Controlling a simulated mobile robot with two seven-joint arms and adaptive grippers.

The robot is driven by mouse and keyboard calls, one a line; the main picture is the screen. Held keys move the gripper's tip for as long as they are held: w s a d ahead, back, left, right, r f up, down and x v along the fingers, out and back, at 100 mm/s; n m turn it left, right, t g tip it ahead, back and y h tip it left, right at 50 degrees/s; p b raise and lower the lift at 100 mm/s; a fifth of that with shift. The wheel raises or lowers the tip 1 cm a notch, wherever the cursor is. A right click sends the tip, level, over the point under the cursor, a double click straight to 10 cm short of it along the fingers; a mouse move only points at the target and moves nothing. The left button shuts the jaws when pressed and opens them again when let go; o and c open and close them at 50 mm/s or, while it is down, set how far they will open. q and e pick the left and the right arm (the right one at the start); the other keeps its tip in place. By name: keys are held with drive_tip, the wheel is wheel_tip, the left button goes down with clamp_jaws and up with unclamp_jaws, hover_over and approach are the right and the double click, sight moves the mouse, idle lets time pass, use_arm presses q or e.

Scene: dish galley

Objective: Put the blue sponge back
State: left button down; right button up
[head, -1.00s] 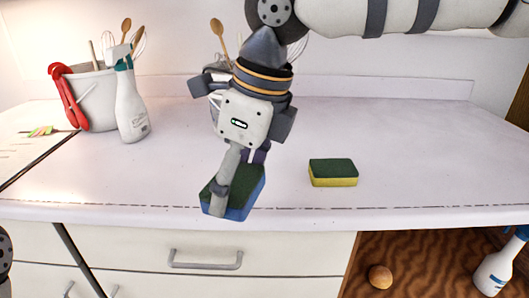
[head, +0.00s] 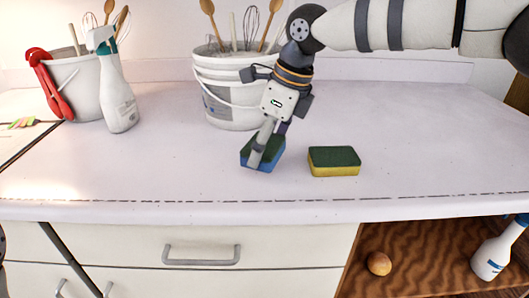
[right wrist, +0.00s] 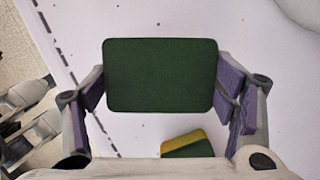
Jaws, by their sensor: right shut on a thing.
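The blue sponge (head: 270,163) has a dark green top and blue sides. My right gripper (head: 262,150) is shut on it, over the counter just left of the yellow sponge. In the right wrist view the sponge's green face (right wrist: 160,75) fills the space between the purple-padded fingers of my right gripper (right wrist: 160,95). I cannot tell whether the sponge touches the counter. My left gripper does not show clearly; only a sliver of my left arm is at the left edge of the head view.
A yellow sponge with green top (head: 334,162) lies close to the right. A white utensil bucket (head: 225,100) stands behind my gripper. A spray bottle (head: 119,95) and another bucket (head: 84,90) stand at the left. The counter's right side (head: 430,150) is clear.

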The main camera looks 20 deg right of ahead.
drive_tip(key=shift+s+a+f, duration=0.1)
drive_tip(key=shift+f, duration=0.85)
drive_tip(key=o, duration=1.1)
drive_tip(key=shift+f, duration=0.15)
drive_tip(key=v, duration=1.2)
